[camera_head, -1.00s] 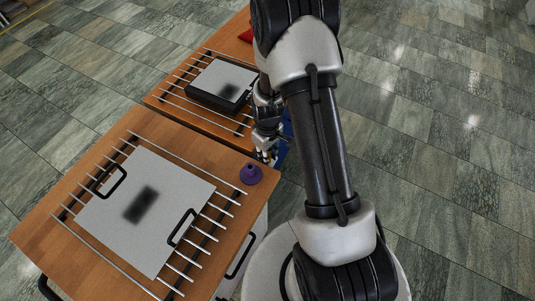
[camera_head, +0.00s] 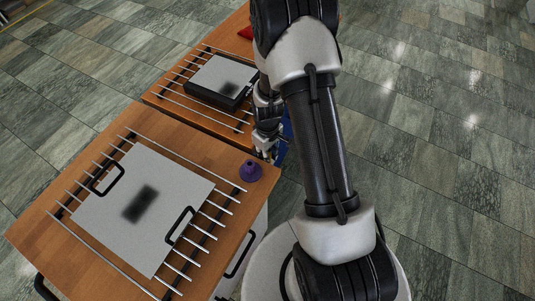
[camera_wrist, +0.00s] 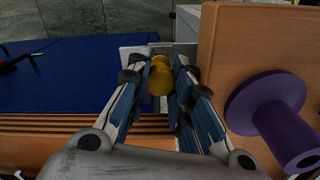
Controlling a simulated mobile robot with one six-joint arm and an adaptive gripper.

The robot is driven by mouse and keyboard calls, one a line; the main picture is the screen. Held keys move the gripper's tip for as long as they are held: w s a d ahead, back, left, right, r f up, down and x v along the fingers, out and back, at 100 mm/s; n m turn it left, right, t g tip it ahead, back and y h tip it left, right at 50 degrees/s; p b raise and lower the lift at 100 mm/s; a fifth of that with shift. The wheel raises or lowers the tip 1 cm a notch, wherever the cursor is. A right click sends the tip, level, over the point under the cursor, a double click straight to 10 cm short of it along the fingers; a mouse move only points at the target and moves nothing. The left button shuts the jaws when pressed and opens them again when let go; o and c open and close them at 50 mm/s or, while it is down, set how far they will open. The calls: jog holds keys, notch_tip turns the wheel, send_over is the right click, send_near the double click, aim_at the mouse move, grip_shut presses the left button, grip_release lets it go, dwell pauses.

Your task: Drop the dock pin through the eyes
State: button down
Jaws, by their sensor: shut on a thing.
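My gripper (camera_wrist: 160,78) is shut on a yellow knob, which I take to be the head of the dock pin (camera_wrist: 160,72). In the wrist view the knob sits between the fingertips, and whatever is below it is hidden. A pale metal bracket (camera_wrist: 130,56) lies just beyond the fingertips, between the two tables. I cannot make out the eyes or whether the pin is in them. In the head view my gripper (camera_head: 266,153) is low at the tables' right side, close to the purple flanged holder (camera_head: 250,171).
The near wooden table (camera_head: 55,228) bears a rod rack and a grey plate (camera_head: 170,195) with black handles. The far table (camera_head: 160,96) bears a similar rack and a dark block with a grey top (camera_head: 226,76). A blue surface (camera_wrist: 80,65) lies left in the wrist view.

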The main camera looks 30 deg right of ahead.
jog(key=shift+f+b, duration=0.75)
jog(key=shift+f, duration=0.25)
jog(key=c, duration=1.3)
grip_release()
jog(key=shift+c, duration=0.2)
jog(key=r, duration=1.2)
jog(key=shift+d, duration=0.2)
